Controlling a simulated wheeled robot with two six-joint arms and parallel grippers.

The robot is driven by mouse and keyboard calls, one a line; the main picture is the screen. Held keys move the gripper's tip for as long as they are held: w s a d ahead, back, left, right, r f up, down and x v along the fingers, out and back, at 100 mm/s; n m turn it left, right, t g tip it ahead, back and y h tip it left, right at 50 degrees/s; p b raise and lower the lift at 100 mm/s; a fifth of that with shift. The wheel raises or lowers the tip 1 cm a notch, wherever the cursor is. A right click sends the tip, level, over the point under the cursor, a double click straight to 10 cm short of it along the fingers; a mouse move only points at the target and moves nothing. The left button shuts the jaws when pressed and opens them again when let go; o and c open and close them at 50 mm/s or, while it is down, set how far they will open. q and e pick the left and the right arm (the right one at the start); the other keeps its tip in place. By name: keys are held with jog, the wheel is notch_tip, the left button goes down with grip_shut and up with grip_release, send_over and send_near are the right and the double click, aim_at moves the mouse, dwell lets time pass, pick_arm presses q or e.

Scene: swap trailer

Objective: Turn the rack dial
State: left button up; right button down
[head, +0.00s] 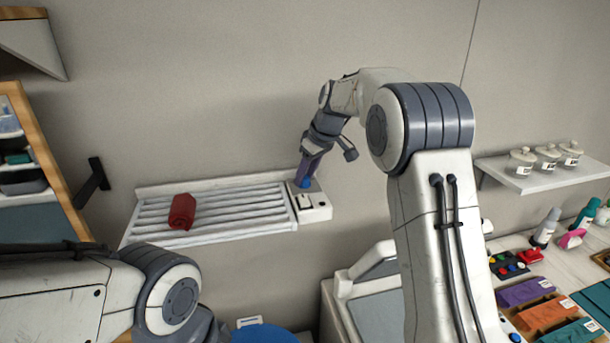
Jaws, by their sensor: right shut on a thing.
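The rack (225,222) is a white slatted shelf on the wall, left of centre, with a small white control panel (320,213) at its right end. A blue dial (306,184) sits on the panel's upper part and is partly hidden by my right gripper (305,179). The right gripper points down and is shut on the dial. My left arm shows at the lower left, but its gripper is out of view.
A rolled red cloth (182,211) lies on the slats. A white shelf with jars (545,178) is on the right wall, above a counter (520,255) with bottles and coloured pouches. A blue round thing (262,334) is at the bottom. The wall above the rack is clear.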

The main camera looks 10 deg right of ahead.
jog(key=shift+n+g+y, duration=0.3)
jog(key=shift+n, duration=0.7)
jog(key=shift+c, duration=2.3)
grip_release()
jog(key=b+v, duration=0.2)
jog(key=v, duration=0.8)
jog(key=shift+r, duration=0.2)
